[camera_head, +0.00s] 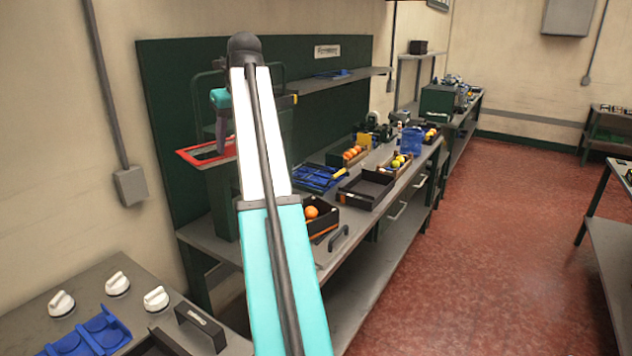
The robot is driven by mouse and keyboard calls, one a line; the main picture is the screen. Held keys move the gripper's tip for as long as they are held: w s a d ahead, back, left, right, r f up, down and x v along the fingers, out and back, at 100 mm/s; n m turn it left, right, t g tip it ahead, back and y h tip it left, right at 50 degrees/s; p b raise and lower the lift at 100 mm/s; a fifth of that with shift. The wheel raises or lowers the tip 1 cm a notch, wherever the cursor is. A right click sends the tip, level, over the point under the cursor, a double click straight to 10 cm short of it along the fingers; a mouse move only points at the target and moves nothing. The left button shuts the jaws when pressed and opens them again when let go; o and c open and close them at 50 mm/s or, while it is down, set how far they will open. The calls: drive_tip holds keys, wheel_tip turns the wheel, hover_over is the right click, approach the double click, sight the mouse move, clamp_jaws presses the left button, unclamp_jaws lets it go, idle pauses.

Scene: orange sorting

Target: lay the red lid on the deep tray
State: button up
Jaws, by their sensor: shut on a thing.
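The red lid (197,163) shows as a flat red rim with a dark middle, left of my raised arm. My gripper (221,147) is small and partly hidden behind my arm, and is shut on the lid; the exact grip is hard to see. The lid is in front of the dark green back panel, above a grey-green block. A dark open tray (367,189) stands empty on the bench, right of my arm. A dark box (328,218) nearer me holds an orange (311,212) and is partly hidden by my arm. I cannot tell which is the deep tray.
Blue trays (318,178) and boxes of oranges (352,154) and yellow-green fruit (399,162) crowd the bench. A shelf (340,75) juts out above. A counter with white knobs (117,284) is at lower left. The red floor at right is clear.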

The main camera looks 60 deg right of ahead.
drive_tip(key=s+d+f+p, duration=0.3)
drive_tip(key=s+d+f, duration=0.2)
drive_tip(key=d+f, duration=0.5)
drive_tip(key=s+d+f+p, duration=0.4)
drive_tip(key=s+d+f, duration=0.2)
drive_tip(key=d+f, duration=0.5)
drive_tip(key=d, duration=0.2)
drive_tip(key=shift+d+m, duration=0.3)
drive_tip(key=shift+d, duration=0.1)
drive_tip(key=shift+f, duration=0.1)
wheel_tip(320, 180, down, 6)
drive_tip(key=b, duration=0.2)
drive_tip(key=shift+f+b, duration=0.25)
drive_tip(key=shift+b, duration=0.15)
drive_tip(key=shift+p, duration=0.55)
idle(0.4)
